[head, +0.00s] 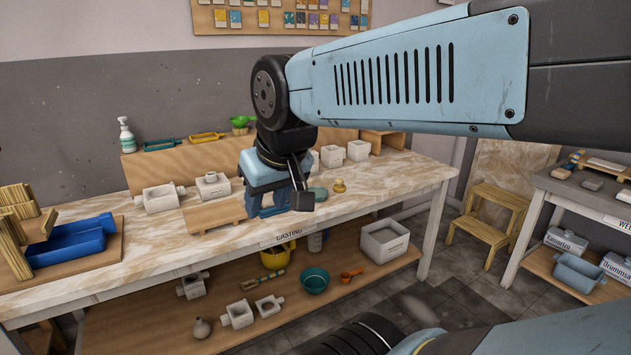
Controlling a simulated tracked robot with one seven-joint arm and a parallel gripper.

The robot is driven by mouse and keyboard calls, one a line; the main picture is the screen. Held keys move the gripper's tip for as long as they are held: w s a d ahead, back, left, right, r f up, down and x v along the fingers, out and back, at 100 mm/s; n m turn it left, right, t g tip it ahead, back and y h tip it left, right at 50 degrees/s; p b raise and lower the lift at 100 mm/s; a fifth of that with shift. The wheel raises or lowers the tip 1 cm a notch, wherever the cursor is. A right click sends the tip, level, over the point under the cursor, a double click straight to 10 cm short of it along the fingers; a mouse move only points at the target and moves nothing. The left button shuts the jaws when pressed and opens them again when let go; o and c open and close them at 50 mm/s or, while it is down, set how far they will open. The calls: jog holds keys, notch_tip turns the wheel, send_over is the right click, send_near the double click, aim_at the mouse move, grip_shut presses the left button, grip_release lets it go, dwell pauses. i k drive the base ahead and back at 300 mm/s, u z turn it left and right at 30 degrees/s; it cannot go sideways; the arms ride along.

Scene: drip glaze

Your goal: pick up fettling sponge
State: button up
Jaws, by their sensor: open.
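My gripper (275,208) hangs low over the front part of the long marbled worktable (120,262), pointing down, and its jaws are open. I see nothing held between the fingers, though the view there is partly blocked by the gripper itself. A small yellow object (339,186) stands on the tabletop just right of the gripper. A flat grey-green rounded piece (318,194) lies between them, partly hidden behind the gripper. I cannot tell for sure which of these, if either, is the fettling sponge.
A wooden board (213,217) is close left of the gripper. White moulds (160,197) stand behind it, and more white blocks (358,150) stand at the back right. Blue troughs (70,245) fill the left end. A lower shelf holds bowls and moulds. A wooden step stool (487,213) stands right.

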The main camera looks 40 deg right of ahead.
aim_at(338, 187)
jog(key=z, duration=0.35)
jog(key=i, duration=1)
jog(key=z, duration=0.95)
jog(key=i, duration=0.55)
jog(key=z, duration=0.25)
jog(key=k, duration=0.9)
jog(key=z, duration=0.25)
jog(key=i, duration=0.95)
jog(key=u, duration=0.1)
